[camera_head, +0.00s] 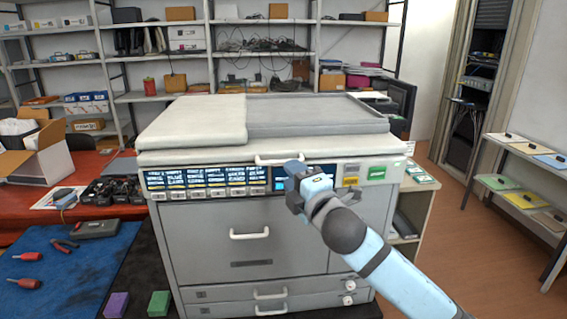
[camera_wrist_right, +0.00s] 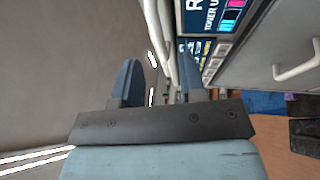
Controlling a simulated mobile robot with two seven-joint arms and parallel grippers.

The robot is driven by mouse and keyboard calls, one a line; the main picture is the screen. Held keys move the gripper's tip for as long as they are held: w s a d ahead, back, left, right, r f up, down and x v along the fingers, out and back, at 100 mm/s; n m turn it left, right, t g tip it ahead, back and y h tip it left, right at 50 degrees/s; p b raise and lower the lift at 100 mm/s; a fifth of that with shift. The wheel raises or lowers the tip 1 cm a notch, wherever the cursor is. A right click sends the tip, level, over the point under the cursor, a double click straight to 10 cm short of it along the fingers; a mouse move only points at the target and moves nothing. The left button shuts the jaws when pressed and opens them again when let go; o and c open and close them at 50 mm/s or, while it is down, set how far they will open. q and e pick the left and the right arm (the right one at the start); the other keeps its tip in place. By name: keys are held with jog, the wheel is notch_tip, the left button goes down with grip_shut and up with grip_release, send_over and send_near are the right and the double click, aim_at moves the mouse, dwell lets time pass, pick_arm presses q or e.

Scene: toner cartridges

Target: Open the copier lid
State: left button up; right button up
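The copier (camera_head: 250,185) stands in the middle of the head view with its lid (camera_head: 195,122) lying flat and closed on top. The white lid handle (camera_head: 283,160) is on the front edge of the lid, above the control panel. My right gripper (camera_head: 296,176) is just in front of and below this handle, covering part of the panel. In the right wrist view its two fingers (camera_wrist_right: 160,82) stand apart, and pale bars show beyond the gap between them. I cannot tell whether a finger touches the handle. My left gripper is not in view.
The copier front has a drawer handle (camera_head: 250,233) and lower drawers. A red table (camera_head: 110,211) and a blue mat (camera_head: 85,262) with tools are at the left. Shelves (camera_head: 225,92) stand behind the copier. The floor (camera_head: 478,255) at the right is clear.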

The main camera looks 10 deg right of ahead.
jog(key=shift+x, duration=2.25)
jog(key=shift+c, duration=0.2)
grip_shut()
